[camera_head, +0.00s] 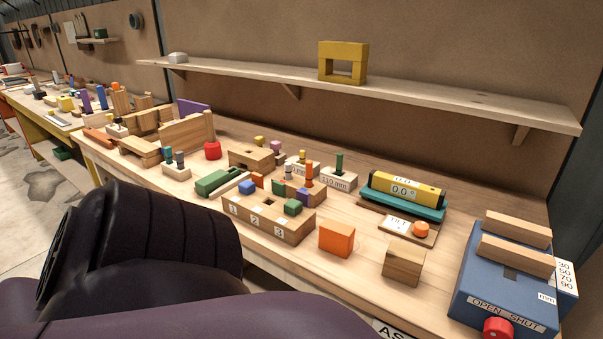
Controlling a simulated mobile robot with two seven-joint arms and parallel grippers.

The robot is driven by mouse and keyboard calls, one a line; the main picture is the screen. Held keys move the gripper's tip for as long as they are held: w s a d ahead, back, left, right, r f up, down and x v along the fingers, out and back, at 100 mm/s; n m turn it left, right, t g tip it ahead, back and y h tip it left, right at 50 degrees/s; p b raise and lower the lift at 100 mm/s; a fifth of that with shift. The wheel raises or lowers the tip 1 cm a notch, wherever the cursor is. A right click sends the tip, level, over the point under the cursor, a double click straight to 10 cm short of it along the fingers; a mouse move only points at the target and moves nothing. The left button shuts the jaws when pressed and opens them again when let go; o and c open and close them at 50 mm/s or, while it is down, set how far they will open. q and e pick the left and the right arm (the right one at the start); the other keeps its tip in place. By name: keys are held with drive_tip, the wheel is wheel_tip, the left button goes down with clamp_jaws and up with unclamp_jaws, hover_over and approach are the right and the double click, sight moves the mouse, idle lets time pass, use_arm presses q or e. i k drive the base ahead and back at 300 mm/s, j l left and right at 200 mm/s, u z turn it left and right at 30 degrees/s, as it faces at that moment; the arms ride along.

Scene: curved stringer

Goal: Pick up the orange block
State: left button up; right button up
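An orange block (337,239) stands on the wooden workbench (290,258) near its front edge, right of centre. It sits to the right of the numbered wooden box and to the left of a plain wooden block. Nothing touches it that I can see. Smaller orange pieces also show, including a little orange cube (259,180) by the numbered box and an orange peg (309,172) behind it. A dark part of my own body fills the lower left. Neither of my grippers is in view.
The wooden box (262,229) marked 1, 2, 3 is left of the orange block. A wooden block (403,264) and a blue box (503,290) marked OPEN SHUT are to its right. A yellow and teal level (403,192) lies behind. A shelf (430,89) runs above.

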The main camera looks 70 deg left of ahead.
sight(337, 239)
drive_tip(key=u, duration=1.85)
drive_tip(key=i+j+z, duration=0.2)
drive_tip(key=j, duration=0.55)
drive_tip(key=i+j+z, duration=0.15)
drive_tip(key=j, duration=0.55)
drive_tip(key=j+z, duration=0.2)
drive_tip(key=j, duration=0.55)
